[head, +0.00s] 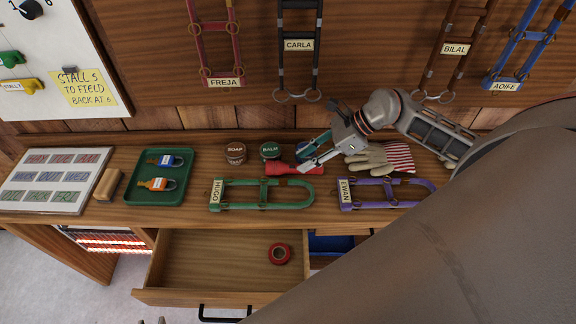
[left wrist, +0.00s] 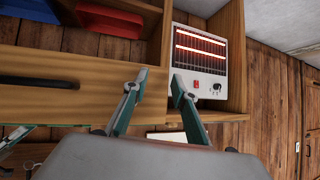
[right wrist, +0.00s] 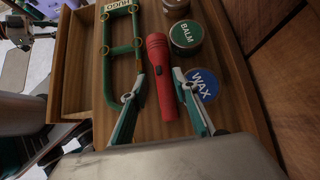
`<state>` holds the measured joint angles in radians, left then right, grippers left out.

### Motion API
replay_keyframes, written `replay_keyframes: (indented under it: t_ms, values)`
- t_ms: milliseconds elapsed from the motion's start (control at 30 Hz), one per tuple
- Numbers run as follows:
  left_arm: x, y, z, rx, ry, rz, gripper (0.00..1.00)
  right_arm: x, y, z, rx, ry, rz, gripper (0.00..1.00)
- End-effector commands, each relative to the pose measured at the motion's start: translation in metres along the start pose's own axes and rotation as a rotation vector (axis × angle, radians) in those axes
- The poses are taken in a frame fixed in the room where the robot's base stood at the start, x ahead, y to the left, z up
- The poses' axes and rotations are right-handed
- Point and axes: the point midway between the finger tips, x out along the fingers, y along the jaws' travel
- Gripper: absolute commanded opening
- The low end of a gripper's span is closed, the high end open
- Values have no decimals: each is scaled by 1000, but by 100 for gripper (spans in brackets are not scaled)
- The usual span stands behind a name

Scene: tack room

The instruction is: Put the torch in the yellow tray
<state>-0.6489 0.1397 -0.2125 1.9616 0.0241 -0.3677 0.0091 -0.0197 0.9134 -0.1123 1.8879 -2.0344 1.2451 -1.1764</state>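The red torch (head: 288,169) lies on the wooden bench top, just behind the green HUGO halter. My right gripper (head: 306,160) is over the torch's right end. In the right wrist view the torch (right wrist: 161,75) lies between the two spread fingers (right wrist: 156,90), with no visible grip on it. My left gripper (left wrist: 155,92) is open and empty, low in front of the bench, facing the shelves and a heater. I see no yellow tray in any view; the tray on the bench is green (head: 133,193).
The green tray holds blue and orange padlock-like items. SOAP (head: 235,153) and BALM (head: 270,151) tins stand behind the torch; a WAX tin (right wrist: 202,84) is beside it. An open drawer (head: 205,262) holds red tape (head: 280,254). Gloves (head: 367,160) lie right. A heater (left wrist: 205,55) glows below.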

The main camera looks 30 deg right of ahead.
Motion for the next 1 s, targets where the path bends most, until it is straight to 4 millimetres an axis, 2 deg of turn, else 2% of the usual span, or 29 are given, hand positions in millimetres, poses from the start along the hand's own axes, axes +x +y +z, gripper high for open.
replay_keyframes:
  t_ms: [400, 733, 833, 867, 1000]
  values:
    - [-2, -1, -6, 0, 5, -1, 27, 47, -2, -1, 2, -2, -1, 29]
    - [-2, -1, -7, 0, 5, -1, 27, 53, -2, -2, 1, 1, 0, 29]
    - [-2, -1, -7, 0, 5, -1, 27, 52, -2, -2, 1, 1, 0, 3]
    - [-2, -1, -7, 0, 5, -1, 27, 52, -2, -2, 1, 1, 0, 0]
    - [-2, -1, -7, 1, 5, -1, 27, 52, -2, -2, 0, 0, 0, 0]
